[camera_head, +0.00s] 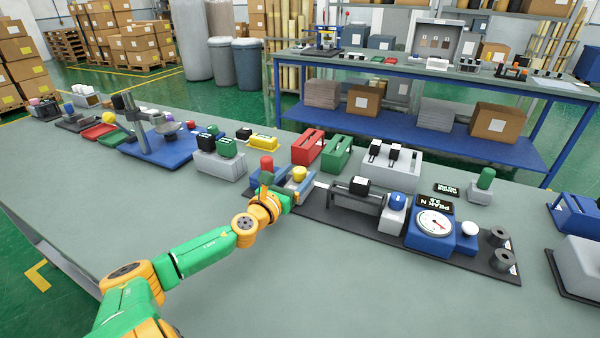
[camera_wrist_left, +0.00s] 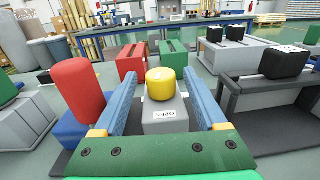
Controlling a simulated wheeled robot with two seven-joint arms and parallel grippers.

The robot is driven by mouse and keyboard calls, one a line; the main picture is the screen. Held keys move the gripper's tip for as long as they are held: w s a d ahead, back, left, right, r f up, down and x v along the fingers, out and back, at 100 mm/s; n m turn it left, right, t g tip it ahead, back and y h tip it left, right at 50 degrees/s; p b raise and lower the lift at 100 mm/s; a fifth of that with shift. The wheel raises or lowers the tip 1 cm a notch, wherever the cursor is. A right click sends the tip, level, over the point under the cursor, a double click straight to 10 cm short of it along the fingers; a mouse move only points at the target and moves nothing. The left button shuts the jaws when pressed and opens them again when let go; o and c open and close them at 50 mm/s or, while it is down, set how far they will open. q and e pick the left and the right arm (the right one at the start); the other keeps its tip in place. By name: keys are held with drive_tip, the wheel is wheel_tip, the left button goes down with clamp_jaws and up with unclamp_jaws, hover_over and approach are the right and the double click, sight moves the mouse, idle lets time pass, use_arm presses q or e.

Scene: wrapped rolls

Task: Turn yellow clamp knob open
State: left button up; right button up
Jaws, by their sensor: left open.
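The yellow clamp knob (camera_head: 299,173) sits on a grey block at the left part of a dark-based test rig. In the left wrist view the yellow knob (camera_wrist_left: 161,84) stands upright on the grey block (camera_wrist_left: 165,114), whose label appears to read OPEN. My left gripper (camera_head: 290,184) is open at the block. In the wrist view its blue fingers (camera_wrist_left: 160,95) stand on either side of the knob, with gaps on both sides. A red knob (camera_wrist_left: 79,90) stands just left of the left finger. My right gripper is not in view.
Red (camera_head: 308,147) and green (camera_head: 337,153) holders stand behind the yellow knob. A black clamp block (camera_head: 359,186) and a blue dial gauge (camera_head: 435,222) lie to the right on the rig. The front of the grey table (camera_head: 300,290) is clear.

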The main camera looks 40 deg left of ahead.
use_arm(q)
drive_tip(key=shift+w+a, duration=0.1)
drive_tip(key=shift+w, duration=0.45)
clamp_jaws()
drive_tip(key=r+n+y+p, duration=0.1)
drive_tip(key=p, duration=0.2)
drive_tip(key=shift+w+r+g+y, duration=0.1)
drive_tip(key=shift+g+y, duration=0.2)
drive_tip(key=shift+y, duration=0.1)
drive_tip(key=shift+f+n+g+y+p, duration=0.35)
drive_tip(key=shift+n+g+y+p, duration=0.25)
drive_tip(key=shift+n+y, duration=0.45)
drive_tip(key=shift+f+y, duration=0.2)
drive_tip(key=shift+y, duration=0.05)
unclamp_jaws()
